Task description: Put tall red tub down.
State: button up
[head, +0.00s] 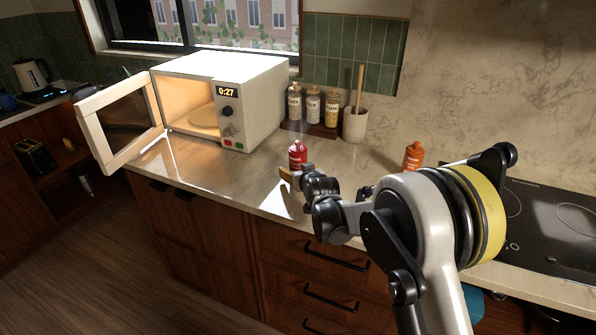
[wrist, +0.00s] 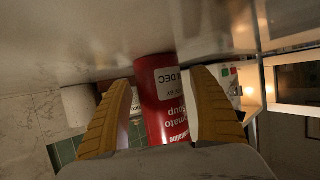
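The tall red tub (head: 297,154) is upright above the counter in the head view, with a dark red cap and a pale label. Its lower part is hidden behind my gripper (head: 289,178). In the wrist view, which is upside down, the tub (wrist: 163,98) lies between my two yellow fingers (wrist: 161,82).
A white microwave (head: 258,100) stands open at left, its door (head: 85,110) swung outward. Several bottles (head: 313,106) and a utensil crock (head: 355,125) stand at the back. An orange bottle (head: 413,156) is to the right, before the black cooktop (head: 545,230). Bare counter (head: 215,175) lies left of the tub.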

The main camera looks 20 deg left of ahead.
jog(key=shift+r, duration=0.1)
jog(key=shift+s+r, duration=0.1)
jog(key=shift+r, duration=0.1)
jog(key=p+v, duration=0.3)
jog(key=v, duration=0.9)
jog(key=shift+f, duration=0.15)
jog(key=shift+d, duration=0.1)
